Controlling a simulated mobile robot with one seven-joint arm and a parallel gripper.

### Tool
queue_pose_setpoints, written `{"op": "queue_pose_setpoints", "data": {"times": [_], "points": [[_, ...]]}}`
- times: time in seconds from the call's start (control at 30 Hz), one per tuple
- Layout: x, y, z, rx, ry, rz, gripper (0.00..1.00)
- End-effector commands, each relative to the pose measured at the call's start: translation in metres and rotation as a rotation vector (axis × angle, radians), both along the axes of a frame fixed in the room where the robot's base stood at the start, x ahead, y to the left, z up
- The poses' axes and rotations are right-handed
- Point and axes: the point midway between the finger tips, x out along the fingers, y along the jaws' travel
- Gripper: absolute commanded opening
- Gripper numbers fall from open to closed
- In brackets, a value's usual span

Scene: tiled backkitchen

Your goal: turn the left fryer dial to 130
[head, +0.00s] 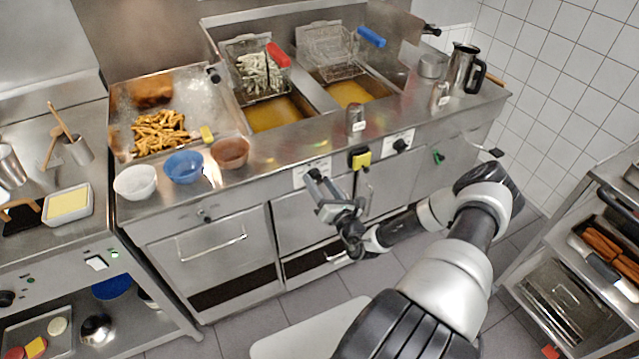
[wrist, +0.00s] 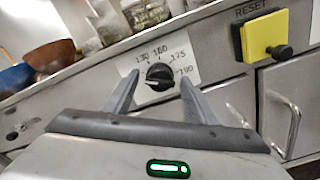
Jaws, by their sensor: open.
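The left fryer dial (wrist: 159,76) is a round black knob on a white plate (wrist: 186,50) marked 130, 160, 175 and 190. Its pointer is too blurred to read with certainty. My gripper (head: 318,182) is open in front of the dial. In the wrist view its two fingers show on either side of the knob, with nothing held between them; whether they touch it I cannot tell. In the head view the gripper hides most of this dial, and only part of its white plate (head: 299,178) shows.
A yellow reset box (head: 361,159) with a black knob sits just right of the left dial, and the right fryer dial (head: 400,145) lies beyond it. Several bowls, including a blue bowl (head: 184,166), stand along the counter's front edge. A rack (head: 560,290) stands at right.

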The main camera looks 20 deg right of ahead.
Motion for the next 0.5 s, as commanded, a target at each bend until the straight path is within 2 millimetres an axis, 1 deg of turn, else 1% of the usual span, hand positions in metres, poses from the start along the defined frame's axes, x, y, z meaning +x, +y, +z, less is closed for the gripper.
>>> {"op": "queue_pose_setpoints", "data": {"times": [0.23, 0.27, 0.4, 0.5], "points": [[0.0013, -0.0001, 0.0, 0.0, 0.0, 0.0, 0.52], [0.0012, -0.0002, 0.0, 0.0, 0.0, 0.0, 0.51], [0.0011, -0.0001, 0.0, 0.0, 0.0, 0.0, 0.27], [0.001, -0.0002, 0.0, 0.0, 0.0, 0.0, 0.13]]}}
